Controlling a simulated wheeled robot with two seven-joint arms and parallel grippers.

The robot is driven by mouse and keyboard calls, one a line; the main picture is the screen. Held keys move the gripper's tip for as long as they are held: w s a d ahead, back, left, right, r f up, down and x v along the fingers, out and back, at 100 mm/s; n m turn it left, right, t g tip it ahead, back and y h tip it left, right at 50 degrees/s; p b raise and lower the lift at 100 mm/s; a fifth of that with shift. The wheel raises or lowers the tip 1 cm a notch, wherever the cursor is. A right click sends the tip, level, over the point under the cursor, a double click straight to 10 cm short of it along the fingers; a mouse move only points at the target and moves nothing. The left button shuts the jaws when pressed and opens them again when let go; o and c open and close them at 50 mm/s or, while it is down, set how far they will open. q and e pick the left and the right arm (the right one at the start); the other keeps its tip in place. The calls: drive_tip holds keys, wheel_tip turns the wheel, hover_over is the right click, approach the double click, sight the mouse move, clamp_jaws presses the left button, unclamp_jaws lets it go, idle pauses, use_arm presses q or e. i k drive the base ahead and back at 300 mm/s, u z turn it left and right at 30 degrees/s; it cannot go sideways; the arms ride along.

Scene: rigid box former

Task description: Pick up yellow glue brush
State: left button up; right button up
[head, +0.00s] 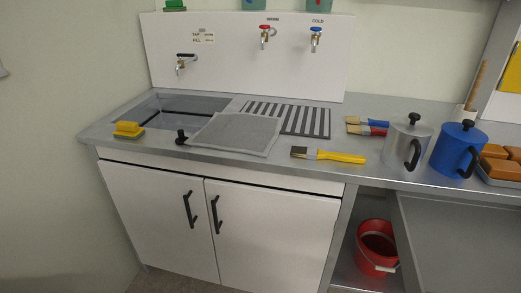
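The yellow glue brush (336,157) lies flat on the steel counter near its front edge. Its yellow handle points right, and its dark bristles and metal ferrule point left. Nothing touches it that I can see. Neither of my grippers shows in the head view.
A silver pot (406,147) and a blue pot (457,149) stand to the right. A yellow-topped scrubber (128,129) sits far left.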

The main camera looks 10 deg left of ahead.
sight(312, 153)
drive_tip(key=k, duration=0.4)
drive_tip(key=u, duration=0.85)
drive_tip(key=i, duration=1.2)
drive_tip(key=z, duration=0.4)
